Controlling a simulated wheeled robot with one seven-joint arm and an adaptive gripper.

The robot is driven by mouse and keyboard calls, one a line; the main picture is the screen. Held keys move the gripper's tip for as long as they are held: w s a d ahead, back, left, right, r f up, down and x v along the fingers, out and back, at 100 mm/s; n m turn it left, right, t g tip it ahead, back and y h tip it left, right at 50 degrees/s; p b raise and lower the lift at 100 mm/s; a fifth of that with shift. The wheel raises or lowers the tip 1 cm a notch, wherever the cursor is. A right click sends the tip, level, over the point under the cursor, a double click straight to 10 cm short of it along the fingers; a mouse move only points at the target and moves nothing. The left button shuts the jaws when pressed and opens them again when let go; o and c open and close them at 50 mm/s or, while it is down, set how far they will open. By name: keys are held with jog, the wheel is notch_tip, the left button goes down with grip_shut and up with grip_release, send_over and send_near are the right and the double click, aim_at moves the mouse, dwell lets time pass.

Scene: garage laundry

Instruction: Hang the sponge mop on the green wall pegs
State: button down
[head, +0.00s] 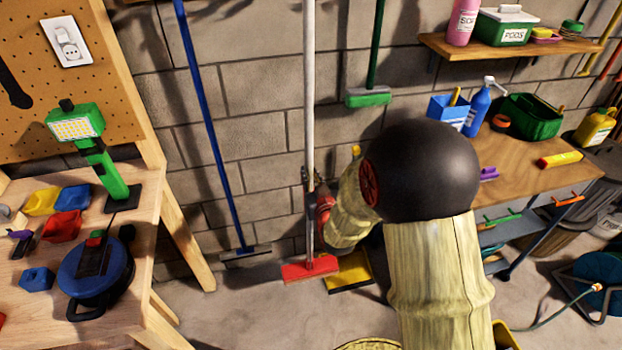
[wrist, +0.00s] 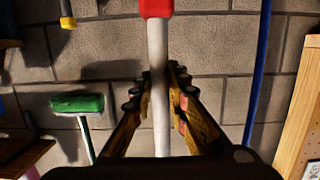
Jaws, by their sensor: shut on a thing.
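A mop with a long white handle (head: 309,95) and a flat red head (head: 310,268) stands nearly upright in front of the block wall. I take it for the sponge mop. My gripper (head: 313,188) is shut around the lower part of its handle. The wrist view shows the white handle (wrist: 160,115) between my gripper's two fingers (wrist: 160,85), with a red part (wrist: 156,8) at the top edge. I cannot tell whether the head touches the floor. I cannot make out green wall pegs in either view.
A blue-handled mop (head: 208,120) is left of the held mop, and a green brush (head: 368,96) is to its right. A yellow flat thing (head: 350,271) lies beside the red head. A wooden workbench (head: 150,215) stands left, a loaded table (head: 520,165) right.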

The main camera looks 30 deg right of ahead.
jog(key=r+b+x, duration=0.2)
jog(key=b+x, duration=0.3)
jog(key=x, duration=1.4)
jog(key=shift+w, duration=0.35)
dwell(1.1)
jog(key=shift+d+r, duration=0.1)
jog(key=shift+r, duration=0.1)
jog(key=shift+f, duration=0.9)
dwell(0.4)
jog(key=c, duration=1.8)
grip_release()
jog(key=shift+o, duration=0.7)
